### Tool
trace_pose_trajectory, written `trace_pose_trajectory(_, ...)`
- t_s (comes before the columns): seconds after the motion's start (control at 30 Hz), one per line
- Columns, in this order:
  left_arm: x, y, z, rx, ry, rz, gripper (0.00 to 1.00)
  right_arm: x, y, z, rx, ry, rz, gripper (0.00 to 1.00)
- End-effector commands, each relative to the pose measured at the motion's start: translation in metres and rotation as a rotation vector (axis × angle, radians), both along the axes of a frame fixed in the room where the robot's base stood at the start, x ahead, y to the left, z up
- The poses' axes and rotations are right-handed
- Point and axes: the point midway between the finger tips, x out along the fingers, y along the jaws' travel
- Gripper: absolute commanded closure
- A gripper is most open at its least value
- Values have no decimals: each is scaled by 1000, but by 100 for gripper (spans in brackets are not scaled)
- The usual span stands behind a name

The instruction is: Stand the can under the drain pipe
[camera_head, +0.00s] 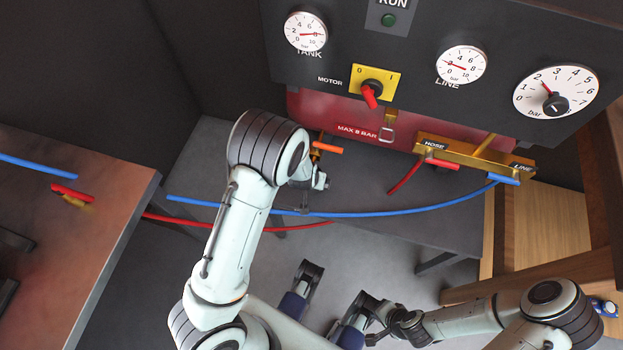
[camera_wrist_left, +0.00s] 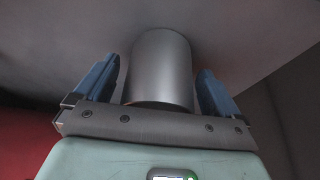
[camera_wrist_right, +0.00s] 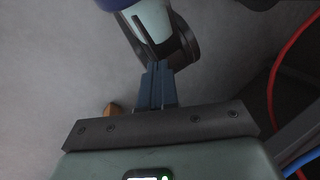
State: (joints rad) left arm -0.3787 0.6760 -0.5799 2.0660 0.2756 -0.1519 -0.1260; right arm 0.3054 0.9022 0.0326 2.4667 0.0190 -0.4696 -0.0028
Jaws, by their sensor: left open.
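The can (camera_wrist_left: 162,70) is a plain grey metal cylinder in the left wrist view. It stands between the two blue fingers of my left gripper (camera_wrist_left: 158,66), with a gap on each side. The gripper is open around it and does not grip it. In the head view my left arm reaches under the panel and hides the can. A brass fitting with an orange lever (camera_head: 328,147) sits below the red tank (camera_head: 340,120); I cannot tell the drain pipe's outlet. My right gripper (camera_wrist_right: 157,85) is shut and empty, low over the floor.
A dark low bench (camera_head: 370,185) lies beneath the gauge panel (camera_head: 410,50). A blue hose (camera_head: 400,213) and a red hose (camera_head: 290,228) cross in front of it. A brass manifold (camera_head: 475,155) is at right.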

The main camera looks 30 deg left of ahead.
Motion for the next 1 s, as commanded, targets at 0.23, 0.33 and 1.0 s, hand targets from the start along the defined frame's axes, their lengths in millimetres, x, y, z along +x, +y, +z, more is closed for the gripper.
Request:
trace_pose_trajectory(0.23, -19, -6, 56, -1, -3, -3, 3, -24, 10, 30, 29, 67, 27, 100)
trace_pose_trajectory(0.33, -27, -8, 74, -2, -3, -2, 3, -26, 9, 37, 30, 77, 28, 100)
trace_pose_trajectory(1.0, -182, -32, -27, -137, 331, -2, 3, -33, 9, 47, 33, 101, 32, 100)
